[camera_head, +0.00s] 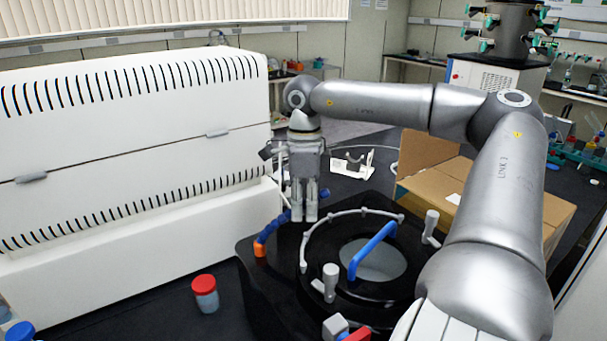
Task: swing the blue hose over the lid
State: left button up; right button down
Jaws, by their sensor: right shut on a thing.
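The blue hose (271,229) lies at the left of the black lid, with an orange end (260,250) low on its left. It runs up and right behind my right gripper (304,216), and a bit of blue shows again on the far side. My right gripper points down and is shut on the hose; the fingers hide the grasped part. The round black lid (330,291) has a clear window and a blue bar handle (371,250) across it. The hose is beside the lid, not over it. My left gripper is out of view.
Grey knobs (330,277) (431,224) and a pale curved tube (318,226) stand around the lid. A red-capped jar (205,293) is at left, before a large white machine (130,150). An open cardboard box (432,184) stands behind my right arm.

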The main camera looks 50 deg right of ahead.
jog(key=shift+w+d+r+n, duration=0.1)
jog(key=shift+w+d+n, duration=0.15)
jog(key=shift+n, duration=0.05)
dwell(0.4)
jog(key=c, duration=1.4)
grip_release()
jog(key=shift+o, duration=0.2)
notch_tip(320, 180, up, 12)
jog(key=shift+w+d, duration=0.25)
jog(key=shift+d, duration=0.05)
